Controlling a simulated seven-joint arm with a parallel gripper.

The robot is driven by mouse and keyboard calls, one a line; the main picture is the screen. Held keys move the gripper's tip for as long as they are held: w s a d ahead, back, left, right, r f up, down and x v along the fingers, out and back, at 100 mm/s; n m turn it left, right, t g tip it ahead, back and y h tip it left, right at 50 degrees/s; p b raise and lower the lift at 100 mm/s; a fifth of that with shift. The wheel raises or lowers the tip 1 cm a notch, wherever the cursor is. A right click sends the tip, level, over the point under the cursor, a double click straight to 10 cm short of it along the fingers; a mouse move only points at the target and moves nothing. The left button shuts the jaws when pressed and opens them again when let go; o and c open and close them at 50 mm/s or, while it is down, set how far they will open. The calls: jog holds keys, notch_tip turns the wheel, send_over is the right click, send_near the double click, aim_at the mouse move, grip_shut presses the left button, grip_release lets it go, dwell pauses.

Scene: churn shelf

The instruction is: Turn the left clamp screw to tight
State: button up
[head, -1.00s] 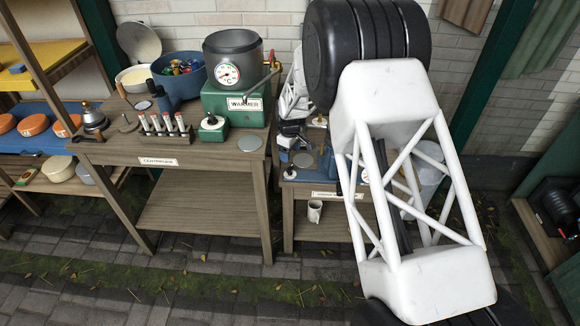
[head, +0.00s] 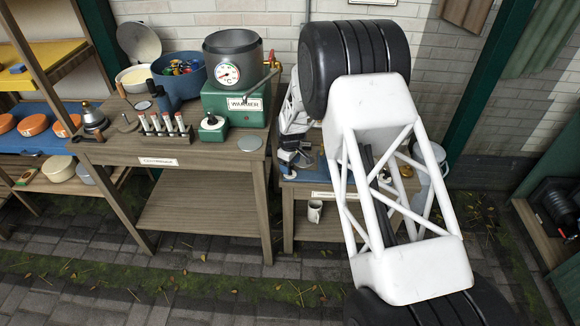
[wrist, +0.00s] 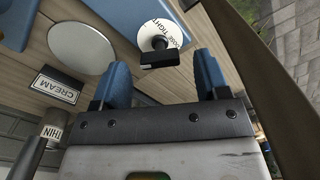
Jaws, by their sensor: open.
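In the wrist view, the clamp screw shows as a black bar handle (wrist: 160,59) in front of a round white dial (wrist: 163,34) lettered "LOOSE" and "TIGHT". Which way the handle points on the dial is hard to tell. My gripper (wrist: 164,68) is open, with one blue finger on each side of the handle's line. The fingertips are close to the handle, and I cannot tell whether they touch it. Nothing is held.
The larger table with the green warmer (head: 233,106) stands left. A white mug (head: 314,211) sits on the lower shelf.

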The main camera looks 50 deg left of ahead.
jog(key=shift+f, duration=0.6)
jog(key=c, duration=0.9)
jog(key=shift+m, duration=0.6)
jog(key=m, duration=1.1)
